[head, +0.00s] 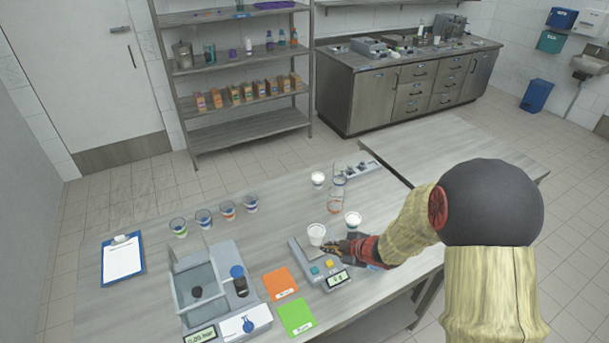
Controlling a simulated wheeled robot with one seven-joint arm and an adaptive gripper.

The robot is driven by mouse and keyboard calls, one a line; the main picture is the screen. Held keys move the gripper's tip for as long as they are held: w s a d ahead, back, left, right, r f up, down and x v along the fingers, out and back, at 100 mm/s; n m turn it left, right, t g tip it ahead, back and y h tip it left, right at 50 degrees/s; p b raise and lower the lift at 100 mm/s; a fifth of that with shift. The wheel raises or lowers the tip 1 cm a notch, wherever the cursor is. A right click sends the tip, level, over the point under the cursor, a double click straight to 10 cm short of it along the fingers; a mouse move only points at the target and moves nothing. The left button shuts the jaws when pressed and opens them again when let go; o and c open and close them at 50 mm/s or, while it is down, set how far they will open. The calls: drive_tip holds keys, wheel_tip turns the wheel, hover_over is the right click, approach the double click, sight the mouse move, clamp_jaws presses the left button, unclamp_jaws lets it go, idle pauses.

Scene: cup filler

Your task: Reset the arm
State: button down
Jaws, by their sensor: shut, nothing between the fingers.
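My arm reaches in from the right over the front table. The gripper is shut and holds nothing. Its fingertips are very close to the cup; I cannot tell whether they touch it.
More cups stand near the arm, including a white-filled one (352,220). Several cups (227,209) stand in a row at left. A grey machine (197,283), orange card (279,284), green card (297,316) and clipboard (122,259) lie around. The adjoining table (455,150) is bare.

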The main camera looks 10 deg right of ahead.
drive_tip(key=s+d+f+m+h, duration=0.1)
drive_tip(key=d, duration=0.1)
drive_tip(key=s+d+f+m+g+h, duration=0.1)
drive_tip(key=d, duration=0.1)
drive_tip(key=s+d+f+m+h, duration=0.1)
drive_tip(key=d+f, duration=0.1)
drive_tip(key=shift+s+d+g, duration=0.1)
drive_tip(key=shift+d+g, duration=0.05)
drive_tip(key=shift+g, duration=0.15)
drive_tip(key=s+d+r+m+g+h, duration=0.35)
drive_tip(key=s+d+r+m, duration=0.3)
drive_tip(key=s, duration=0.25)
drive_tip(key=s+a+r+m+t+y+b, duration=0.1)
drive_tip(key=s+a+r+m+b, duration=0.1)
drive_tip(key=s+a+r, duration=0.4)
drive_tip(key=s+a+r+m+t+y+b, duration=0.1)
drive_tip(key=s+a+r+m+b, duration=0.2)
drive_tip(key=s+a+r, duration=0.3)
drive_tip(key=s+r+b, duration=0.1)
drive_tip(key=s+r, duration=0.4)
drive_tip(key=r, duration=0.2)
drive_tip(key=shift+s+r+t, duration=0.15)
drive_tip(key=shift+r+t, duration=0.05)
drive_tip(key=shift+t, duration=0.15)
